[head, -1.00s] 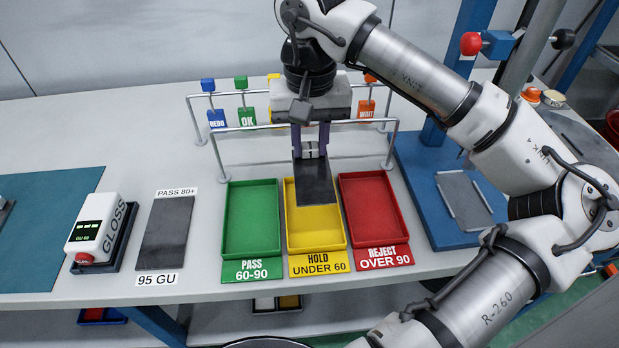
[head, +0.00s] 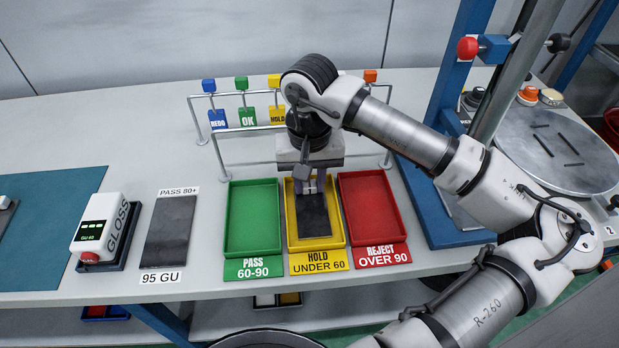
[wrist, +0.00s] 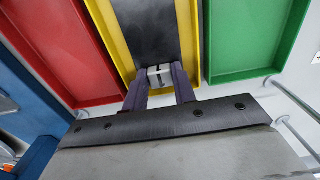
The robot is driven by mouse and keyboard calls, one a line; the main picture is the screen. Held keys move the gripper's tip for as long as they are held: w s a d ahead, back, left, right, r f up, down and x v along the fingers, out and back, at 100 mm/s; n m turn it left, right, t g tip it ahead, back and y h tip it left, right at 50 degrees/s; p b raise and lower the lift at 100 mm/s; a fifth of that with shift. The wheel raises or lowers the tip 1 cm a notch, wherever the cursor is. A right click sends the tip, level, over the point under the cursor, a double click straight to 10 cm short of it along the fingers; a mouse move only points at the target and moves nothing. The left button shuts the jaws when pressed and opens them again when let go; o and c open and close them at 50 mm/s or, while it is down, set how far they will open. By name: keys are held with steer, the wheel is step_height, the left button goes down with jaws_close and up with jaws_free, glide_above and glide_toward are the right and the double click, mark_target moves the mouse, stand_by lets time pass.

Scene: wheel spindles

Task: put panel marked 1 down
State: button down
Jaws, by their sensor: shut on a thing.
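A dark grey panel (head: 314,216) lies low inside the yellow HOLD UNDER 60 tray (head: 341,236); no number is readable on it. My gripper (head: 311,187) is over the tray's far end, shut on a pale metal piece at the panel's end. The wrist view shows both purple fingers (wrist: 160,78) closed around that piece, with the panel (wrist: 147,28) between the yellow walls. Whether the panel rests fully on the tray floor I cannot tell.
The green PASS tray (head: 252,219) is to the left and the red REJECT tray (head: 371,210) to the right. A rail with hanging tags (head: 247,117) stands behind. A gloss meter (head: 100,238) and a reference panel (head: 171,232) are at left.

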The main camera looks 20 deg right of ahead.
steer(key=shift+f, duration=0.15)
steer(key=c, duration=1.1)
jaws_free()
steer(key=shift+c, duration=0.2)
steer(key=shift+r, duration=0.3)
step_height(320, 180, up, 12)
steer(key=b, duration=0.1)
